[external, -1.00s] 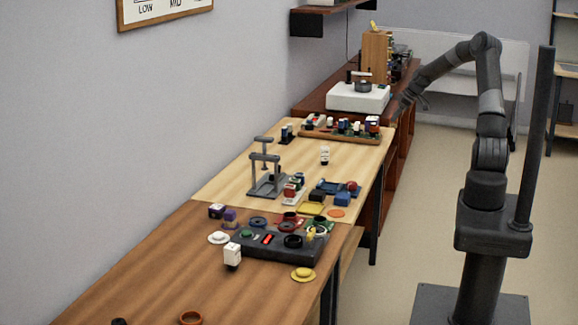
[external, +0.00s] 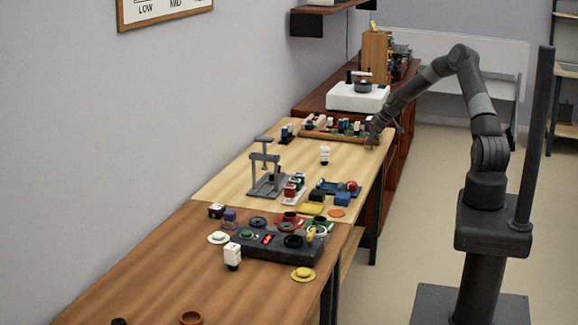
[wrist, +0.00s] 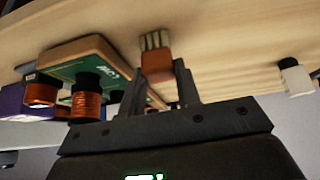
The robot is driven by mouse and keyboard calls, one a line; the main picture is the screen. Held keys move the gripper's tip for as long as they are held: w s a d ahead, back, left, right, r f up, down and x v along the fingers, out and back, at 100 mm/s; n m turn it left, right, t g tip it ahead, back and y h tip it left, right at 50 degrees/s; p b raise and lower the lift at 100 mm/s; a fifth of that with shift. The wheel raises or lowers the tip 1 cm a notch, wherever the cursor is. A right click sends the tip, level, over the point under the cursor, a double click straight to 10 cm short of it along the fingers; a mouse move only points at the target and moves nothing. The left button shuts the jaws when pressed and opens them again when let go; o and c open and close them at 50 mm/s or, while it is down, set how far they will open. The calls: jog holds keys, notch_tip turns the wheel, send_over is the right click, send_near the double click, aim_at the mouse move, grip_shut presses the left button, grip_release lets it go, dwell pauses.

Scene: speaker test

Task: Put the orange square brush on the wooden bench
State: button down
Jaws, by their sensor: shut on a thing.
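My gripper (external: 372,138) is low over the far right end of the light wooden bench (external: 228,183), beside its right edge. In the wrist view my gripper (wrist: 160,85) is shut on the orange square brush (wrist: 157,66). The brush has an orange block body and pale bristles, which point toward the bench top (wrist: 230,50). The bristles are close to the wood; I cannot tell whether they touch it. In the external view the brush is too small to make out.
A wooden tray (external: 313,133) with several small parts lies left of my gripper. Copper coils (wrist: 86,100) and a green board (wrist: 75,66) are close by in the wrist view. A white bottle (external: 324,155) stands on the bench. Bare wood lies between it and my gripper.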

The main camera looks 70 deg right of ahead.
jog(key=c, duration=1.1)
grip_release()
jog(key=shift+f, duration=0.1)
jog(key=shift+o, duration=0.2)
